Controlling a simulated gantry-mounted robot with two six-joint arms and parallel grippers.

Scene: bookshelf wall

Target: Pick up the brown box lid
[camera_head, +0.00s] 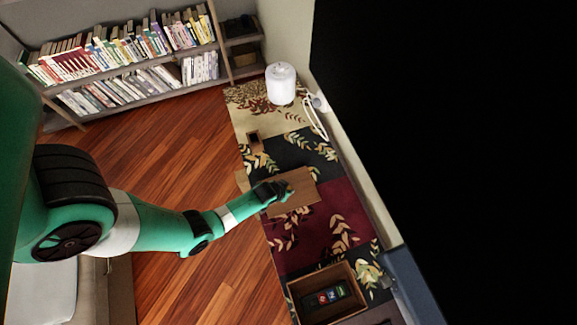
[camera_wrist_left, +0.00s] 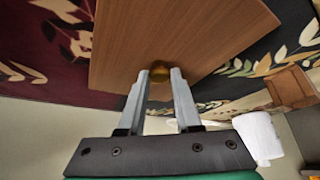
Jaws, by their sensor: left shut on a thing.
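The brown box lid (camera_head: 305,183) is a flat wooden panel over the patterned cloth, near the middle of the head view. It fills the upper middle of the left wrist view (camera_wrist_left: 185,35), with a round brass knob (camera_wrist_left: 160,72) on its face. My left gripper (camera_head: 280,191) is at the lid and its fingers (camera_wrist_left: 158,85) are shut on the knob. I cannot tell whether the lid touches the cloth. The open brown box (camera_head: 299,314) stands at the bottom of the head view with a dark item with coloured marks (camera_head: 328,296) inside. My right gripper is not in view.
A white cylinder (camera_head: 281,84) with a pale cable stands at the far end of the cloth. Bookshelves (camera_head: 135,80) line the back. Wooden floor (camera_head: 165,165) is free on the left; a wall bounds the right.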

